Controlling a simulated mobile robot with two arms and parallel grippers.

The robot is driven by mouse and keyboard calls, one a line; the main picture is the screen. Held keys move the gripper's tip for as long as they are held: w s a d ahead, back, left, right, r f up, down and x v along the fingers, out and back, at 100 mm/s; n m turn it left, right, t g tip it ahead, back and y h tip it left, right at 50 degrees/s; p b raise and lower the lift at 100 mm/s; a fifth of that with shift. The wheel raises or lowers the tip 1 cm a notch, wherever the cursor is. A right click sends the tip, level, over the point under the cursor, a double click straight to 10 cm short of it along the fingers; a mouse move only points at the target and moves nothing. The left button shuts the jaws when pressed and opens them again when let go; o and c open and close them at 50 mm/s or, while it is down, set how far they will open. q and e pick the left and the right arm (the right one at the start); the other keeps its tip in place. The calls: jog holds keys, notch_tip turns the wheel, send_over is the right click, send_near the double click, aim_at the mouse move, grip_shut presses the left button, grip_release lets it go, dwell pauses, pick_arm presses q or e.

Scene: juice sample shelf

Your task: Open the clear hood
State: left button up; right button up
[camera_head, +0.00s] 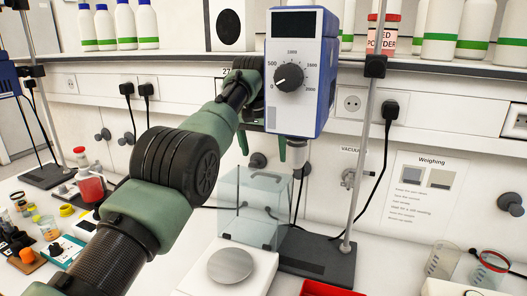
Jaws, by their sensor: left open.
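The clear hood (249,207) is a see-through box at the lower middle, at the rear of the white balance (252,278). The balance's round grey pan (230,266) shows in front of the hood's lower edge. My left arm reaches up from the bottom left. My left gripper (263,147) has green fingers pointing down above the hood, apart from each other with nothing seen between them. The blue stirrer head hides part of this gripper. Whether a finger touches the hood I cannot tell. My right gripper is not in view.
A blue overhead stirrer (298,75) hangs in front of the shelf on a metal stand rod (362,150) with a dark base (315,258). A red tray (330,290) is at the bottom edge. Glass beakers (490,268) stand at right. Small jars crowd the left bench.

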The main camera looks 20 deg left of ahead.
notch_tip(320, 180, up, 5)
jog(key=p, duration=0.4)
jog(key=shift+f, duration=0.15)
dwell(0.7)
